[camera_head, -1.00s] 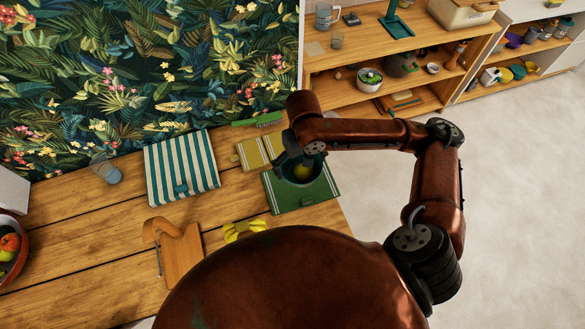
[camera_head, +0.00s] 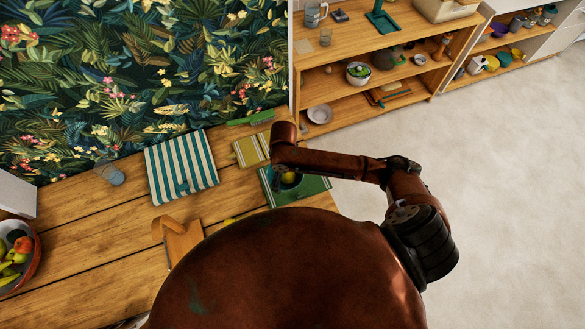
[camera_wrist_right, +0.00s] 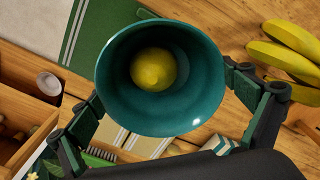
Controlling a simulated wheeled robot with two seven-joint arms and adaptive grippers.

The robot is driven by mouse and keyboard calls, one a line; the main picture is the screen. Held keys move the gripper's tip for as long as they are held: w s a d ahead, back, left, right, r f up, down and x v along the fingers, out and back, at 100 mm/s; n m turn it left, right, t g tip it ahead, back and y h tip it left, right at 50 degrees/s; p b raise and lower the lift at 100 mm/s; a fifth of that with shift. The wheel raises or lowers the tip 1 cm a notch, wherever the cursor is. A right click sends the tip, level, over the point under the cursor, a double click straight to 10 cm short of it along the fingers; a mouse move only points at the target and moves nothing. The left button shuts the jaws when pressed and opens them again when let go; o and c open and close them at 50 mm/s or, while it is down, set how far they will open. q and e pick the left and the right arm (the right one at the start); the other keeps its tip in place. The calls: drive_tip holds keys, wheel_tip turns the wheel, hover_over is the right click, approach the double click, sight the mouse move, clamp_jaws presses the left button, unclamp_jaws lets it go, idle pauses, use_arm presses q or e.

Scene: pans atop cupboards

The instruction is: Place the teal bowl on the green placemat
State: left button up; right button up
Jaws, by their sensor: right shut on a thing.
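The teal bowl (camera_wrist_right: 190,85) holds a yellow lemon (camera_wrist_right: 153,69) and sits between the fingers of my right gripper (camera_wrist_right: 168,98), which is shut on it. In the head view the bowl (camera_head: 291,186) is partly hidden by my right gripper (camera_head: 283,170) and appears over the green placemat (camera_head: 316,186). The placemat also shows behind the bowl at the upper left of the wrist view (camera_wrist_right: 88,42). I cannot tell whether the bowl touches it. My left gripper is not in view.
A yellow cloth (camera_head: 251,150) and a green brush (camera_head: 250,118) lie behind the placemat. A striped teal cloth (camera_head: 181,167), a glass (camera_head: 110,173) and a fruit bowl (camera_head: 36,262) are to the left. Bananas (camera_wrist_right: 288,48) lie near the bowl. Shelves (camera_head: 345,113) stand beyond.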

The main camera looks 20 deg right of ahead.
drive_tip(key=w+d+f, duration=0.1)
drive_tip(key=w+f, duration=0.1)
drive_tip(key=w+d+f, duration=0.1)
drive_tip(key=d+f, duration=0.1)
drive_tip(key=w+d+f, duration=0.2)
drive_tip(key=f, duration=0.1)
drive_tip(key=shift+w+d, duration=0.2)
drive_tip(key=shift+w, duration=0.1)
wheel_tip(320, 180, down, 3)
drive_tip(key=shift+w+r, duration=0.1)
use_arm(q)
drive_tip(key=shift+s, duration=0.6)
use_arm(e)
drive_tip(key=shift+f, duration=0.25)
drive_tip(key=shift+f, duration=0.1)
drive_tip(key=o, duration=1)
drive_tip(key=shift+d, duration=0.1)
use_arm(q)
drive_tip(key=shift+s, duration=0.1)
use_arm(e)
wheel_tip(320, 180, up, 12)
